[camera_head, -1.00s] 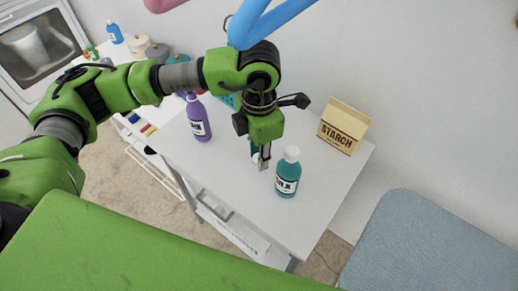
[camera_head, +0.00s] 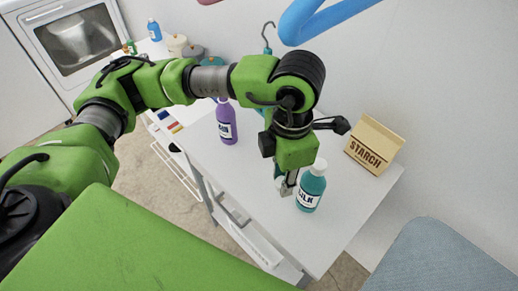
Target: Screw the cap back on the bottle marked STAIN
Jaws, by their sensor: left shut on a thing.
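My left gripper (camera_head: 289,188) points down over the white table (camera_head: 335,232), close beside the left of a teal bottle marked SILK (camera_head: 309,190), which has a white cap. Its fingers are shut on a small pale thing, mostly hidden; I cannot tell surely whether it is a cap. A bit of teal shows behind the fingers, perhaps another bottle. A purple bottle (camera_head: 227,124) stands upright farther left. Its white label is only partly readable, its last letters looking like "IN", and I see no white cap on it. My right gripper is not in view.
A box marked STARCH (camera_head: 373,145) stands at the table's back right. A teal hanger (camera_head: 267,38) and a blue tube-like thing (camera_head: 325,18) are near the wall. Several jars and a blue bottle (camera_head: 154,30) stand at the far left. The front right tabletop is clear.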

